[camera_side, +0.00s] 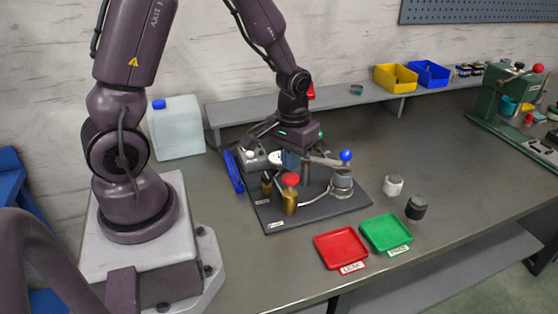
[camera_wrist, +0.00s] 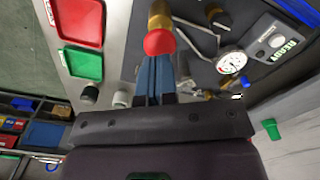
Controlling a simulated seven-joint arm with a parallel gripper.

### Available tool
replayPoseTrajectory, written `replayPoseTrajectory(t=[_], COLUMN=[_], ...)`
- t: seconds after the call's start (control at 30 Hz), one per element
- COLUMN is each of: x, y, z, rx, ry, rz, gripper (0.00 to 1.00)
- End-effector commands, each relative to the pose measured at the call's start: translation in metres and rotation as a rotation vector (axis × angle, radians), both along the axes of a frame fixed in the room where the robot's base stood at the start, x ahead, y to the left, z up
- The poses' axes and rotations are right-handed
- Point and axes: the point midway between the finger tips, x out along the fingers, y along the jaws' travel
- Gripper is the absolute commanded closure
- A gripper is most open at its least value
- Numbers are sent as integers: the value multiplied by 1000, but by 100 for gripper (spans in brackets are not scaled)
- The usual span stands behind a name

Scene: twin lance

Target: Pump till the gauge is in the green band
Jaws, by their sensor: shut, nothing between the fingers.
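A dark board (camera_side: 270,222) on the bench carries the pump rig. A lever with a blue ball (camera_side: 346,156) reaches out above a grey cylinder (camera_side: 342,180) at the board's right. A brass post with a red knob (camera_side: 291,180) stands at the front; the knob also shows in the wrist view (camera_wrist: 159,42). The white round gauge (camera_wrist: 231,62) is in the wrist view, beside a panel marked READY (camera_wrist: 289,47); its needle and bands are too small to read. My gripper (camera_side: 290,166) is shut and empty above the board, its blue fingers (camera_wrist: 156,66) appearing close to the red knob.
A red tray (camera_side: 341,249) and a green tray (camera_side: 386,233) lie in front of the board. A white-topped jar (camera_side: 393,184) and a dark jar (camera_side: 416,207) stand to its right.

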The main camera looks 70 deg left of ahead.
Motion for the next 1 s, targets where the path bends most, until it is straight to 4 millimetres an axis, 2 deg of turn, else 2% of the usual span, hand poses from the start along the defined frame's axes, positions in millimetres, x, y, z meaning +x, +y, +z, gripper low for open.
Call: replayPoseTrajectory(t=[0.37, 1.0], x=[0, 0], y=[0, 0], z=[-2, -27], rx=[0, 0], ry=[1, 2], rz=[0, 0], gripper=[100, 100])
